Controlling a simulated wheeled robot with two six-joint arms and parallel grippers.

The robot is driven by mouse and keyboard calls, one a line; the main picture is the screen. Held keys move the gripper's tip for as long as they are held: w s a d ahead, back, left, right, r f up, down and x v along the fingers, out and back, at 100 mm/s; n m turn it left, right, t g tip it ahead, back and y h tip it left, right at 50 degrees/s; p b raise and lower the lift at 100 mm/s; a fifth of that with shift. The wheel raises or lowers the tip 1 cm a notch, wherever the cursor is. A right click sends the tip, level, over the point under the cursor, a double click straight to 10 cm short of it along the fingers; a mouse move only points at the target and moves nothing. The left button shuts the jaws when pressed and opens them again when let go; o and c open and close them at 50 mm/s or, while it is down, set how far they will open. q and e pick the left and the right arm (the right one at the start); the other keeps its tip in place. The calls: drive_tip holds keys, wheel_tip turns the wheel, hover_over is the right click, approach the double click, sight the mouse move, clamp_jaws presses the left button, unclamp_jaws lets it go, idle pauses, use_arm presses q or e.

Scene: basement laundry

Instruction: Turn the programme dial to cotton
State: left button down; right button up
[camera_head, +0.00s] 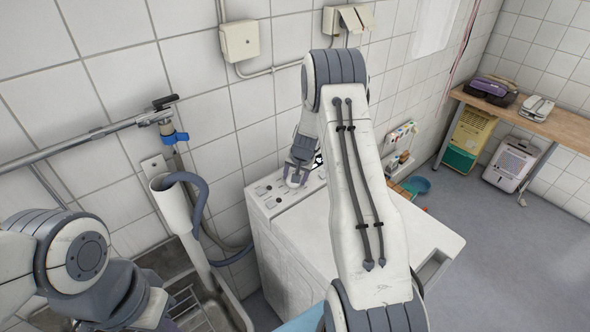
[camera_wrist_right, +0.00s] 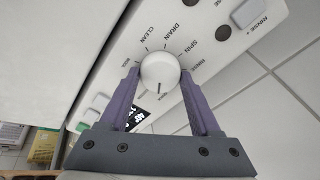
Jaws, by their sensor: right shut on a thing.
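The programme dial (camera_wrist_right: 160,71) is a round white knob on the white control panel (camera_wrist_right: 115,48), with a dark line on it pointing to the bottom of the right wrist view. Around it I read CLEAN, DRAIN, SPIN and RINSE; no cotton label is legible. My right gripper (camera_wrist_right: 161,76) has its purple fingers shut on the dial, one on each side. In the head view my right gripper (camera_head: 296,175) is at the panel of the white washing machine (camera_head: 281,240) and hides the dial. Only part of my left arm shows at the lower left, without its fingertips.
A tiled wall is close behind. Floor (camera_head: 500,255) at the right is clear.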

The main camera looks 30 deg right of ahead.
drive_tip(key=m+p, duration=0.1)
drive_tip(key=p, duration=0.1)
drive_tip(key=m+p, duration=0.2)
drive_tip(key=shift+r, duration=0.3)
drive_tip(key=shift+f+m+p, duration=0.25)
drive_tip(key=shift+m+p, duration=0.75)
drive_tip(key=shift+p, duration=0.1)
drive_tip(key=o, duration=1.4)
drive_tip(key=shift+c, duration=0.2)
drive_tip(key=b+v, duration=0.2)
drive_tip(key=v, duration=0.8)
drive_tip(key=shift+a+r, duration=0.2)
drive_tip(key=shift+r, duration=0.05)
